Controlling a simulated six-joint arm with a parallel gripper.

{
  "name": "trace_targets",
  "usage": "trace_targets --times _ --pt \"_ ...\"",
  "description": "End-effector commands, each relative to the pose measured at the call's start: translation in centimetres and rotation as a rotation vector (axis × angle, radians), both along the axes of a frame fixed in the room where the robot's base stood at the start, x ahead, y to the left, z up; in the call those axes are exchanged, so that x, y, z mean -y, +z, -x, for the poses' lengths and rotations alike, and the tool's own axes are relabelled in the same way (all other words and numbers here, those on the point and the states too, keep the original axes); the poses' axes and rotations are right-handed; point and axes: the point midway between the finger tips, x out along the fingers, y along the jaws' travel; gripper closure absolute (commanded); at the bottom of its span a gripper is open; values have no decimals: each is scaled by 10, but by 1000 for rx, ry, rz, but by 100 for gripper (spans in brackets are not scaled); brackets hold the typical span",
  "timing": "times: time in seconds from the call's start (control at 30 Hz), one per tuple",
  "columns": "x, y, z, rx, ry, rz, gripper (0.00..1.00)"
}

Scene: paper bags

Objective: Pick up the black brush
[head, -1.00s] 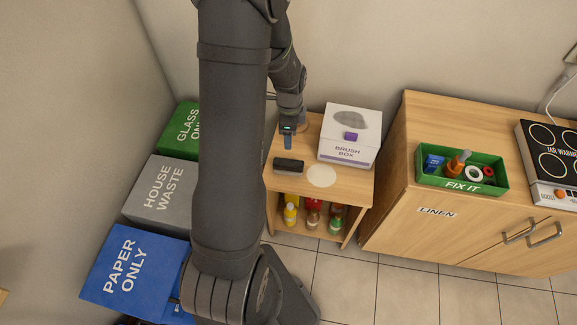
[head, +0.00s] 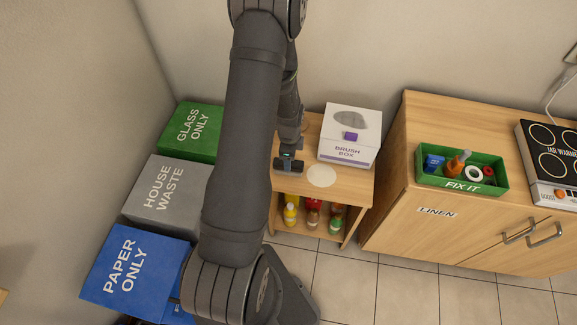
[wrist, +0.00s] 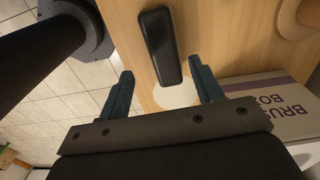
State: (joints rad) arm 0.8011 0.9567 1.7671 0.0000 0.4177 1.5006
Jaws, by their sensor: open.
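The black brush (wrist: 160,46) lies on the wooden top of a small shelf unit. In the wrist view it is a dark oblong block pointing toward the gap between my fingers. In the head view my gripper (head: 288,166) is over the brush and hides most of it. The near end of the brush is close to the line of the fingertips. I cannot tell the remaining height above it.
A white brush box (head: 349,137) stands right of my gripper, close to one finger in the wrist view. A pale round disc (head: 321,176) lies on the top (head: 352,187). Several bottles (head: 312,215) stand on the shelf below. A green tray (head: 463,170) sits on the cabinet to the right.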

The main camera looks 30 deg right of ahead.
Motion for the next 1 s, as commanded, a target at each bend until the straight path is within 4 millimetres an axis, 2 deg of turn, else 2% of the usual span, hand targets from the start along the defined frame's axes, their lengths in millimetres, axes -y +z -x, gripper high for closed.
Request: trace_targets --times 0.17,0.5,0.8,0.83,1.0 --pt "0 -11 -2 -1 0 -1 40" --pt "1 -50 -6 -1 0 -1 40" --pt "2 -53 -7 1 0 1 40" --pt "2 -53 -7 0 0 0 42" --pt "2 -53 -7 0 0 0 75"
